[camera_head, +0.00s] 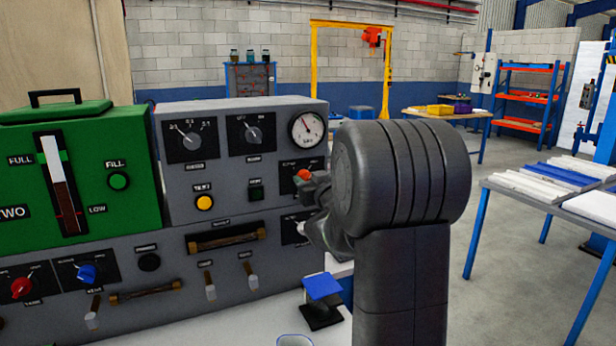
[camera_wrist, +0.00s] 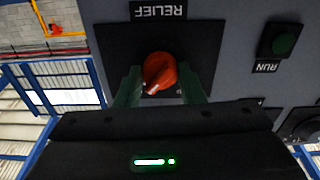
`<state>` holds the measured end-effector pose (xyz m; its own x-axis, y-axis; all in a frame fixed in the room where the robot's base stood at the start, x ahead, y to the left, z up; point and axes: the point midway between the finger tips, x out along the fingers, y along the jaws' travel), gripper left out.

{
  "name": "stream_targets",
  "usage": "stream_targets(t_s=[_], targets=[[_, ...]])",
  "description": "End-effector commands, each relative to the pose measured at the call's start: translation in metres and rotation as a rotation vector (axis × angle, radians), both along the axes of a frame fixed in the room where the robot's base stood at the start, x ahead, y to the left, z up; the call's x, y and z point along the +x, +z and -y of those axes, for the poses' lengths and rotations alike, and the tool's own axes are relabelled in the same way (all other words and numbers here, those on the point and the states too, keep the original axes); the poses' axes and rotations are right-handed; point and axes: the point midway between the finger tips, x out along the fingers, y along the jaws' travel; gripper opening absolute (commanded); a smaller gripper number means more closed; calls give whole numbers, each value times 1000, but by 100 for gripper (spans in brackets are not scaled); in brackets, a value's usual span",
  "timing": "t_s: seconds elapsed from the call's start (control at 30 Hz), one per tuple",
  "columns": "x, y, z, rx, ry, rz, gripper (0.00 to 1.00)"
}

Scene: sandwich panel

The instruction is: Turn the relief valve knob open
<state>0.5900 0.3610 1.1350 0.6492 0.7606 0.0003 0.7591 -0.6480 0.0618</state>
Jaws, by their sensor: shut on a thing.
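The relief valve knob (camera_wrist: 158,71) is orange-red with a pale pointer mark, on a dark square plate (camera_wrist: 195,42) labelled RELIEF. The wrist view shows the label upside down. The knob also shows in the head view (camera_head: 303,175), at the right end of the grey panel, partly hidden by my arm. My gripper (camera_wrist: 160,88) has one finger on each side of the knob and is shut on it. In the wrist view the pale mark points down and to the left. In the head view my gripper (camera_head: 314,192) is at the panel face, with its fingertips mostly hidden.
A green RUN button (camera_wrist: 283,43) is beside the relief plate. The grey panel (camera_head: 300,110) carries a gauge (camera_head: 307,128), a yellow button (camera_head: 204,202) and several other knobs and levers. A small blue-topped block (camera_head: 321,286) stands below my gripper.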

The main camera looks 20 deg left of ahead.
Motion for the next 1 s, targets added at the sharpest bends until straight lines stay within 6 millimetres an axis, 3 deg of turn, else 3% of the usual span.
stream_targets(t_s=[0.7,0.73,0.83,1.0], targets=[[0,-2,0,49,0,-62,12],[0,-2,0,49,0,-62,37],[0,-1,0,49,0,-61,56],[0,-1,0,50,0,-60,57]])
